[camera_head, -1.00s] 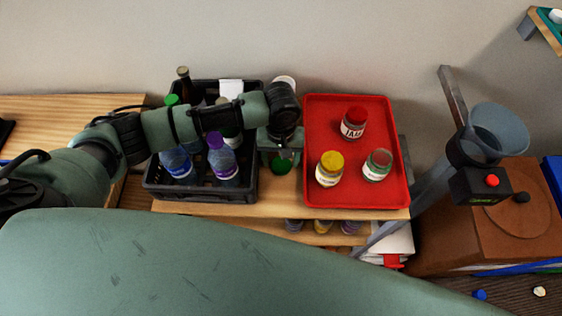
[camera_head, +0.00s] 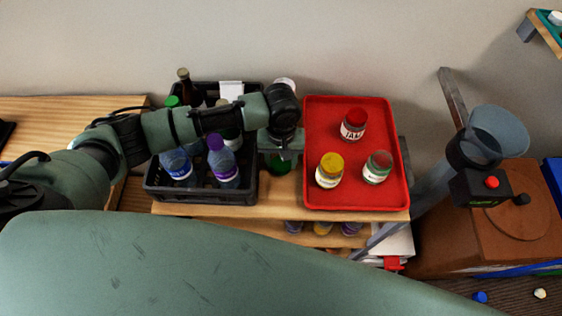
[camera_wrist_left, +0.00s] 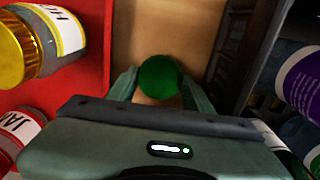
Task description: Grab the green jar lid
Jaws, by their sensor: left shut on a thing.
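The green jar lid (camera_head: 281,165) is on the strip of wooden tabletop between the black crate and the red tray. It shows as a dark green disc (camera_wrist_left: 160,77) in the left wrist view. My left gripper (camera_wrist_left: 160,88) is shut on the lid, with one finger on each side of it. In the head view my left gripper (camera_head: 281,153) reaches down over the lid from above and partly hides it. I cannot tell whether the lid still touches the wood. My right gripper is not in view.
The red tray (camera_head: 318,113) holds a red-lidded jar (camera_head: 353,123), a yellow-lidded jar (camera_head: 330,169) and another jar (camera_head: 377,167). The black crate (camera_head: 252,187) holds several bottles, close to the gripper's left. A grey funnel device (camera_head: 490,140) stands at right.

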